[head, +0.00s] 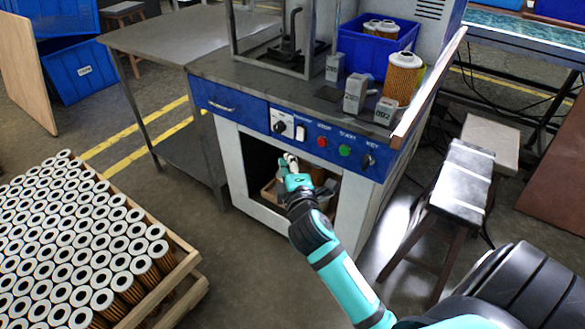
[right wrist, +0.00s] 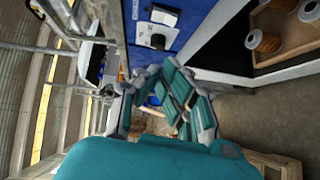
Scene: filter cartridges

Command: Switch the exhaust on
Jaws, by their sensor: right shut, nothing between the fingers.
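The blue control panel (head: 334,148) on the front of the workbench carries a black knob (head: 280,127) on a white plate. To its right is a small white switch plate (head: 301,132), then a red stop button (head: 322,142), a green start button (head: 345,150) and a key switch (head: 368,160). The label above the white switch is too small to read surely, and its position cannot be told. My right gripper (head: 290,160) is shut and empty, below the panel in front of the open cabinet. In the right wrist view the knob (right wrist: 156,40) shows beyond the gripper (right wrist: 168,98). My left gripper is out of view.
A pallet of filter cartridges (head: 70,240) stands on the floor at left. On the bench top are a blue bin (head: 355,48), an orange cartridge (head: 403,78) and grey blocks. A stool (head: 462,180) stands at right. A drawer (head: 222,103) is left of the panel.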

